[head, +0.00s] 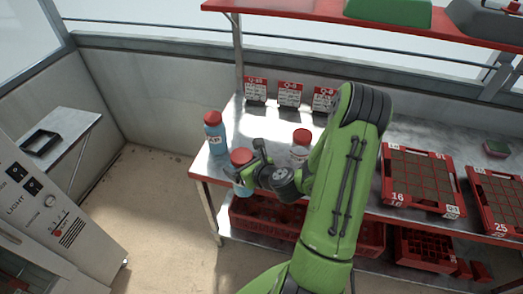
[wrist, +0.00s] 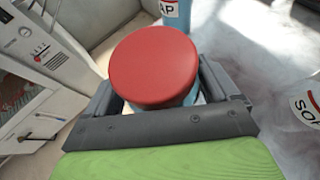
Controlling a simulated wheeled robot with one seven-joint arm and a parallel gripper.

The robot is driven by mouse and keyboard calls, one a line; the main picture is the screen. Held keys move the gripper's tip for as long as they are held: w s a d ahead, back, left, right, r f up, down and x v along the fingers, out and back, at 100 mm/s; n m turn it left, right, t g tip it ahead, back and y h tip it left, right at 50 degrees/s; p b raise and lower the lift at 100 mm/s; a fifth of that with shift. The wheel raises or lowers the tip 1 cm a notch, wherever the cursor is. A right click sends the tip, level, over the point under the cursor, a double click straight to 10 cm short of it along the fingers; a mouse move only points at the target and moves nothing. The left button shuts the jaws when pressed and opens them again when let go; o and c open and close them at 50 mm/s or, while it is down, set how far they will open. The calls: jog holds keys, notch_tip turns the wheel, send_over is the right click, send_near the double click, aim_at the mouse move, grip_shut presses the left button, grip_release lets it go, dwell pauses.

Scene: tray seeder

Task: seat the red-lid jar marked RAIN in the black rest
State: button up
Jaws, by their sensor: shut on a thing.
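My gripper (head: 257,168) is shut on a red-lid jar (head: 242,158) with a bluish body, at the left front corner of the metal bench. In the wrist view the round red lid (wrist: 154,66) sits between the two dark fingers and hides most of the body. Its label does not show, so I cannot read RAIN on it. I cannot tell whether its base touches the bench. The black rest (head: 40,142), a low square frame, looks empty on the grey side shelf at far left.
A blue red-lid jar (head: 215,135) marked with letters ending AP stands behind the held jar. Another red-lid jar (head: 301,146) stands right of it, near my arm. Red seed trays (head: 451,212) fill the right.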

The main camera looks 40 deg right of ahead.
jog(key=w+a+f, duration=0.1)
jog(key=a+f, duration=0.2)
jog(key=a, duration=0.3)
jog(key=w+a+f, duration=0.2)
jog(key=a+f, duration=0.2)
jog(key=a, duration=0.3)
jog(key=shift+r+m, duration=0.1)
jog(key=shift+m, duration=0.2)
